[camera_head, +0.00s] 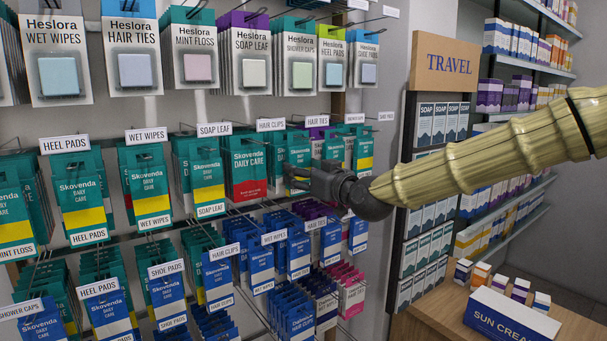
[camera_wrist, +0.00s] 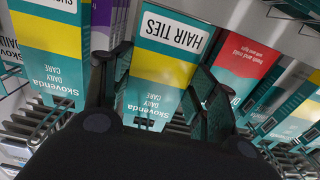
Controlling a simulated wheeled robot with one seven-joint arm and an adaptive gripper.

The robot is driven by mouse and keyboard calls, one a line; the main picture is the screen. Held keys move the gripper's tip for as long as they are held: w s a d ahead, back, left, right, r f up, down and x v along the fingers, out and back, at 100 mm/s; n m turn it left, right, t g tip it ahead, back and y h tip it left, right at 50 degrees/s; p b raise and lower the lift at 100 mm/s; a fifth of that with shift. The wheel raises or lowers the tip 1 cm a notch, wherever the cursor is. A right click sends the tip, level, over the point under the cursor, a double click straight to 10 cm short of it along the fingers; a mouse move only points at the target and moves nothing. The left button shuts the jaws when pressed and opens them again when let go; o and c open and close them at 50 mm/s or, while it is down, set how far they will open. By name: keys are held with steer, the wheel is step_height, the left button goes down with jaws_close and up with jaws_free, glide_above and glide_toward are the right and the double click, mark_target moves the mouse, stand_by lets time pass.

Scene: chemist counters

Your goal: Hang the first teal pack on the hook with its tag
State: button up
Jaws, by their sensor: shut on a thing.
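My gripper (camera_head: 298,180) reaches in from the right to the teal row of the pegboard wall. In the wrist view its two dark fingers (camera_wrist: 160,90) stand on either side of a teal pack (camera_wrist: 165,62) with a yellow band. That pack reads HAIR TIES, upside down in this view, and my gripper is shut on it. In the head view the held pack is mostly hidden by my gripper and cannot be told apart from its neighbours. A HAIR TIES tag (camera_head: 310,118) sits above my gripper, right of the HAIR CLIPS tag (camera_head: 270,124). Whether the pack is on a hook cannot be told.
A teal and red pack (camera_head: 245,168) hangs close left of my gripper; a red-fronted one (camera_wrist: 247,58) is beside the right finger in the wrist view. Blue packs (camera_head: 262,265) hang below. A TRAVEL shelf unit (camera_head: 447,66) and a counter (camera_head: 425,318) stand right.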

stand_by(0.3)
steer(key=o, duration=1.1)
steer(key=shift+c, duration=0.2)
